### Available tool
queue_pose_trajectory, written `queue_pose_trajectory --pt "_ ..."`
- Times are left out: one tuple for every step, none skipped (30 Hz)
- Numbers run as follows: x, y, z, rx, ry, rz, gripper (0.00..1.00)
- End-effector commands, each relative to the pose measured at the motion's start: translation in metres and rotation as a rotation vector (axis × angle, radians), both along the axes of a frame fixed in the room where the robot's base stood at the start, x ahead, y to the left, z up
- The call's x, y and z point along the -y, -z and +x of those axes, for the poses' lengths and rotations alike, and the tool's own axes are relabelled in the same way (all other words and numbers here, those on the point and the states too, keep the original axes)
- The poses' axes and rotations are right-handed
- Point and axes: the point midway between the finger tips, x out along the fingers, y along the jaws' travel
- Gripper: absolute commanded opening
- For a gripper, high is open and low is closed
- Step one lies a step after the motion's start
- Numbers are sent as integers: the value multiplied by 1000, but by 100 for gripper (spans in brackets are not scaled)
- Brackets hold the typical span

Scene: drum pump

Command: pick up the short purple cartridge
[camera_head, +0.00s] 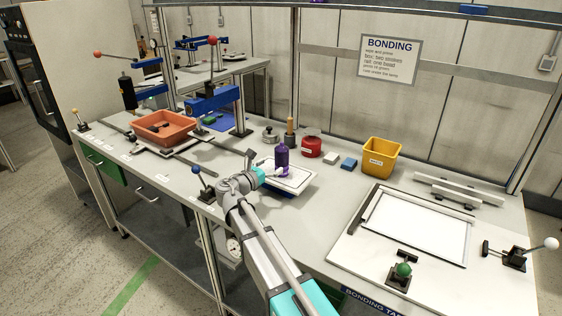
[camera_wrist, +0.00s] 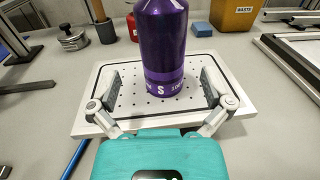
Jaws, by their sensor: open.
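The short purple cartridge (camera_head: 282,157) stands upright on a white perforated plate (camera_head: 300,177) on the bench. In the wrist view the cartridge (camera_wrist: 161,50) carries a lighter band with an "S" near its base; its top is cut off by the frame. My gripper (camera_wrist: 160,88) is open, with one finger on each side of the cartridge's lower part. A gap shows between each finger and the cartridge. In the head view my gripper (camera_head: 262,176) is close by the cartridge, and its fingers are partly hidden.
A red round container (camera_head: 312,147), a blue block (camera_head: 349,164) and a yellow waste bin (camera_head: 380,158) stand behind the plate. An orange tray (camera_head: 163,128) lies to the left. A framed white board (camera_head: 418,226) and clamps occupy the right bench.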

Motion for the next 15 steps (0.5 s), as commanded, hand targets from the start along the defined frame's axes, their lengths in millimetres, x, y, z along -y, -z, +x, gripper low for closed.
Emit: queue_pose_trajectory --pt "1 0 1 0 0 0 100" --pt "1 0 1 0 0 0 100" --pt "1 0 1 0 0 0 100" --pt "1 0 1 0 0 0 100" --pt "1 0 1 0 0 0 100" --pt "1 0 1 0 0 0 100" --pt "1 0 1 0 0 0 100" --pt "1 0 1 0 0 0 100" --pt "1 0 1 0 1 0 100" --pt "2 0 1 0 1 0 100" --pt "2 0 2 0 1 0 100" --pt "2 0 2 0 1 0 100" --pt "3 0 3 0 1 0 100" --pt "4 0 4 0 2 0 100" --pt "6 0 6 0 2 0 100"
